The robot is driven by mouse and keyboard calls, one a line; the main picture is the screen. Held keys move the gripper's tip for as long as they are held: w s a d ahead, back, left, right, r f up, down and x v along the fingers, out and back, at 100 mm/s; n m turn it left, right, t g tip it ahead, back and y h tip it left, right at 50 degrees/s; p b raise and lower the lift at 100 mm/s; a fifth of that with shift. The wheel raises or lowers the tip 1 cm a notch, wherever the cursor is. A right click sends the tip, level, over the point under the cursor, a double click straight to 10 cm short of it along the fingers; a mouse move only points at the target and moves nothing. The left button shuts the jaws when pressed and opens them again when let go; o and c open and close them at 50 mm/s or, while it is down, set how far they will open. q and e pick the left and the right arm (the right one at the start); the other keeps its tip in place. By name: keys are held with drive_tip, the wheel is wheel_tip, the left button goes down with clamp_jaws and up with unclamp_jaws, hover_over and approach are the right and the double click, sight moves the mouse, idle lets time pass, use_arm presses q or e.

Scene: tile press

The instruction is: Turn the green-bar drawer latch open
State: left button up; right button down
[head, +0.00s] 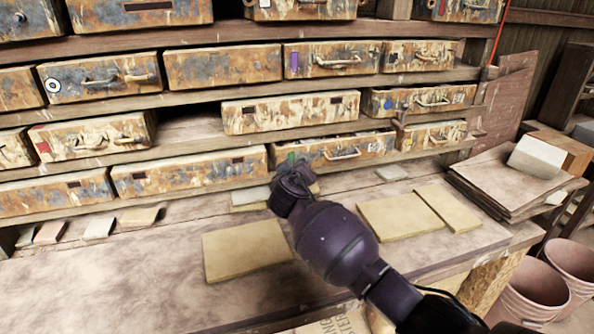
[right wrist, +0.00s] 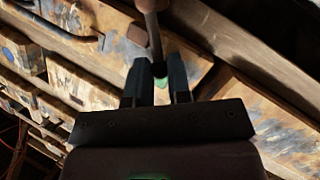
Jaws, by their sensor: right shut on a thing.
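The green-bar drawer (head: 375,145) is in the lower row in the head view. Its green bar (head: 291,157) shows at the left of its front, just above my right gripper (head: 288,181). In the right wrist view the green bar (right wrist: 161,82) shows between the two fingers of my right gripper (right wrist: 158,72). A dark rod-like latch (right wrist: 154,40) comes down from the top of that view, and its lower end is between the fingertips. My right gripper is shut on it. In the head view my gripper hides the latch. My left gripper is out of view.
Several worn drawers fill the shelves around, including a blue-dot drawer (head: 420,100) above right. Tan tiles (head: 245,250) lie on the bench (head: 130,270). Stacked boards (head: 510,180) stand at the right, with pinkish buckets (head: 530,290) below. The bench's left part is mostly clear.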

drive_tip(key=c, duration=1.2)
unclamp_jaws()
drive_tip(key=shift+s, duration=0.15)
drive_tip(key=p+v, duration=0.1)
drive_tip(key=v, duration=0.9)
drive_tip(key=shift+s, duration=0.25)
drive_tip(key=shift+o, duration=0.2)
drive_tip(key=shift+a, duration=0.1)
